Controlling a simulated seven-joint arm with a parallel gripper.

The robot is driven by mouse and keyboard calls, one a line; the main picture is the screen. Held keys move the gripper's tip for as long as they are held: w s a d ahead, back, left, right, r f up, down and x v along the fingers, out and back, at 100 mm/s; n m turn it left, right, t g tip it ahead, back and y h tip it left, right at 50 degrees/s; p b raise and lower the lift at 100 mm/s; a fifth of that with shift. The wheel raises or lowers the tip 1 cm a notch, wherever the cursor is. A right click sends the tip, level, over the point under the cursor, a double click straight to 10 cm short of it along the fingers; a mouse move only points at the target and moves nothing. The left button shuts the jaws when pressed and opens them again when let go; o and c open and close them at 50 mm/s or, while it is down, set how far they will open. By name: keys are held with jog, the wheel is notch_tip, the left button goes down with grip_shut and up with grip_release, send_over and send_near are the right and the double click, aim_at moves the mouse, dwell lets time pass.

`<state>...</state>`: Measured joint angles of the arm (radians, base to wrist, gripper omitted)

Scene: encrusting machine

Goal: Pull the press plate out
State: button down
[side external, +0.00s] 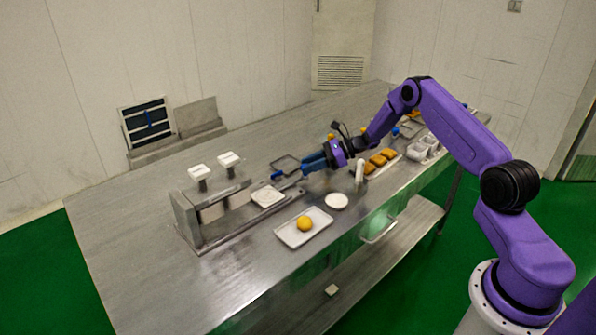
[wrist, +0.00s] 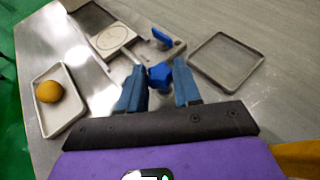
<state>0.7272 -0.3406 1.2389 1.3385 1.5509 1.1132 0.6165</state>
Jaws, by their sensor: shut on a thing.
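The press plate, a pale square plate with a round mark (wrist: 115,38), lies on the metal slide of the encrusting machine in the wrist view. In the side view the pale plate (side external: 268,197) sits just right of the machine frame (side external: 187,219). My gripper (wrist: 159,68) is shut on a blue knob (wrist: 160,77) at the near end of the slide. A second blue handle (wrist: 162,37) stands beyond it. In the side view my gripper (side external: 303,170) reaches in from the right, and its fingers hide the knob.
A white tray (side external: 291,240) with a yellow ball (side external: 304,223) lies in front of the slide, near a white round dish (side external: 336,201). An empty dark-rimmed tray (wrist: 226,62) lies right of the slide in the wrist view. Orange pieces (side external: 378,160) and white containers (side external: 419,148) stand at the right.

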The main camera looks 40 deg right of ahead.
jog(key=shift+d, duration=1)
jog(key=c, duration=0.8)
grip_release()
jog(key=v, duration=1.7)
jog(key=shift+s+d, duration=0.2)
jog(key=shift+s, duration=0.05)
